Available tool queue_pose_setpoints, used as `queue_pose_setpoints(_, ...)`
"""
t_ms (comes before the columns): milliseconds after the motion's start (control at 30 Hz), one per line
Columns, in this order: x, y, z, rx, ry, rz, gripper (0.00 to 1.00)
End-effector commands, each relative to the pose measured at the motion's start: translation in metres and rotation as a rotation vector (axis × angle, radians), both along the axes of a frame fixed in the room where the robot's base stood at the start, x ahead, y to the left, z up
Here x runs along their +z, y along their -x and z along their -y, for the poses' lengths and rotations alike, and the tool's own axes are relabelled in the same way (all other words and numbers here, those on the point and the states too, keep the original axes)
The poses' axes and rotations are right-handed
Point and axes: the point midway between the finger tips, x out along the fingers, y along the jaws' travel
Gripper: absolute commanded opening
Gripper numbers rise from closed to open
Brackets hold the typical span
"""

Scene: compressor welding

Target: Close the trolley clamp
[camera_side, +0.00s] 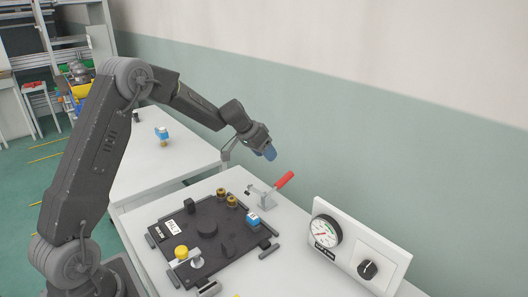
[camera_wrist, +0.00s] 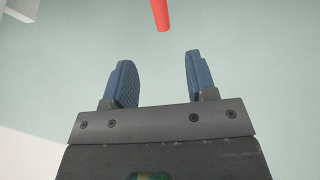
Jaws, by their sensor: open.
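The trolley clamp (camera_side: 262,195) is a metal toggle clamp at the back edge of the table. Its red handle (camera_side: 284,180) is tilted up toward the right. In the wrist view the red handle (camera_wrist: 161,14) shows at the top edge, beyond and between my fingertips. My gripper (camera_side: 268,153) is above and slightly left of the handle, apart from it. In the wrist view my gripper (camera_wrist: 158,72) has its two blue fingers spread with nothing between them.
A black fixture plate (camera_side: 207,233) with several small parts, a yellow knob (camera_side: 181,252) and a blue-white part (camera_side: 253,219) lies in front of the clamp. A gauge panel (camera_side: 355,247) stands at the right. The wall (camera_side: 330,110) rises behind the table.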

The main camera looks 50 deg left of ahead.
Motion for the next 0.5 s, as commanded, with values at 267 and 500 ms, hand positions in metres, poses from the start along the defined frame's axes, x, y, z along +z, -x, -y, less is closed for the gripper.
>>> queue_pose_setpoints(267,0.003,0.002,-0.001,0.0,0.0,-0.001,0.52)
queue_pose_setpoints(500,0.012,-0.003,0.011,-0.045,0.015,-0.036,0.34)
